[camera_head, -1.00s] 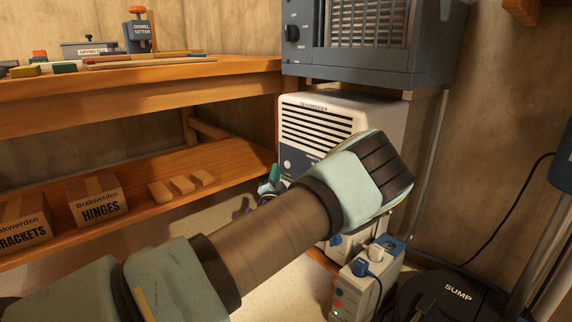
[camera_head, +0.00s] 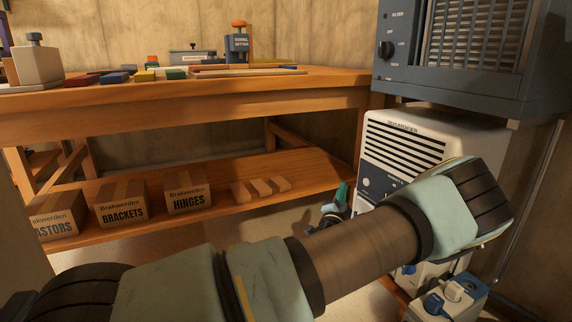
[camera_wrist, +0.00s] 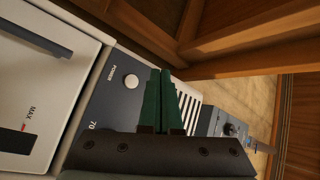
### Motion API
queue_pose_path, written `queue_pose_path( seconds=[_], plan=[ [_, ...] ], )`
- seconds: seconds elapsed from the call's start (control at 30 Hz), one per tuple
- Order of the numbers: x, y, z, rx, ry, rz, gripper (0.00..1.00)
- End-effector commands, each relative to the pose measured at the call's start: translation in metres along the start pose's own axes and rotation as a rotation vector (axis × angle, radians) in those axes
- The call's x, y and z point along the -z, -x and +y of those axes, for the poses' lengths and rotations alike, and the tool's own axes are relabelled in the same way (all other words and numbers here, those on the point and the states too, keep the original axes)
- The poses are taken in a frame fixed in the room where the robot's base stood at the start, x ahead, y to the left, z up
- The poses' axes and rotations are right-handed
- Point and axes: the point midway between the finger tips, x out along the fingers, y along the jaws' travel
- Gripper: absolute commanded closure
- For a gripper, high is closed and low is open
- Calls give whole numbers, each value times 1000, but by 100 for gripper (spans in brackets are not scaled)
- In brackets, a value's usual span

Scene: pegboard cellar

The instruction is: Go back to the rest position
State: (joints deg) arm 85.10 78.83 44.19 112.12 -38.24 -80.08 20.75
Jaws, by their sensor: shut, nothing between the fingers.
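My arm reaches across the head view, and its forearm hides part of the white dehumidifier (camera_head: 480,135). My gripper (camera_head: 342,193) shows beyond the forearm, its green fingers at the dehumidifier's left edge. In the wrist view the fingers (camera_wrist: 160,100) are shut together with nothing between them. Behind them there is the dehumidifier's dark panel (camera_wrist: 105,110) with a round power button (camera_wrist: 131,81). A gap to the panel cannot be judged. A white part marked MAX (camera_wrist: 45,60) fills the left of the wrist view.
A wooden workbench (camera_head: 190,112) with blocks and tools on top stands at the left. Its lower shelf (camera_head: 225,210) holds labelled boxes. A dark heater-like unit (camera_head: 450,80) sits above the dehumidifier. A socket box with plugs (camera_head: 470,297) stands below my arm.

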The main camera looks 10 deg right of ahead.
Motion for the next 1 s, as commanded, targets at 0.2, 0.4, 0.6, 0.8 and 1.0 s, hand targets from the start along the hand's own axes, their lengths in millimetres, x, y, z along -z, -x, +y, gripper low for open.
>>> queue_pose_path(
  seconds=[0.2,0.4,0.6,0.8,1.0],
  plan=[
    [-49,-4,-37,-9,81,-203,100],
    [-143,26,-101,-59,324,-653,100],
    [-182,86,-155,-129,599,-1020,100],
    [-170,152,-212,-219,845,-1287,100],
    [-132,221,-273,-312,1006,-1483,100]
  ],
)
